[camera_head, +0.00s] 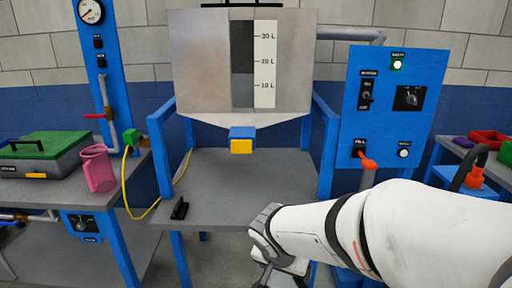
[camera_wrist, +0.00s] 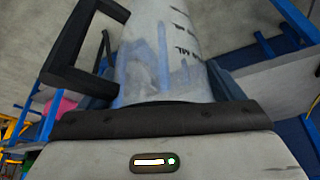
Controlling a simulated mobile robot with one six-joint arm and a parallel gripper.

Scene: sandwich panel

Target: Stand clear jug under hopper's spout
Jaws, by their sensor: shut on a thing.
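The clear jug (camera_wrist: 165,40) fills the upper middle of the wrist view. It has a black handle (camera_wrist: 62,50) on the left and dark ML marks on its wall. My gripper (camera_wrist: 158,95) is shut on the jug. In the head view my gripper (camera_head: 272,272) is low, in front of the hopper stand's shelf, and the jug is hidden there. The grey hopper (camera_head: 205,65) with a litre scale stands at the centre. Its blue spout with a yellow end (camera_head: 241,146) hangs above the grey shelf (camera_head: 245,185), with open space below it.
A small black object (camera_head: 180,208) lies on the shelf's front left. Blue posts (camera_head: 160,160) stand at both sides of the shelf. A pink jug (camera_head: 97,168) and a green-lidded box (camera_head: 45,155) are on the left bench. A blue control panel (camera_head: 385,105) stands right.

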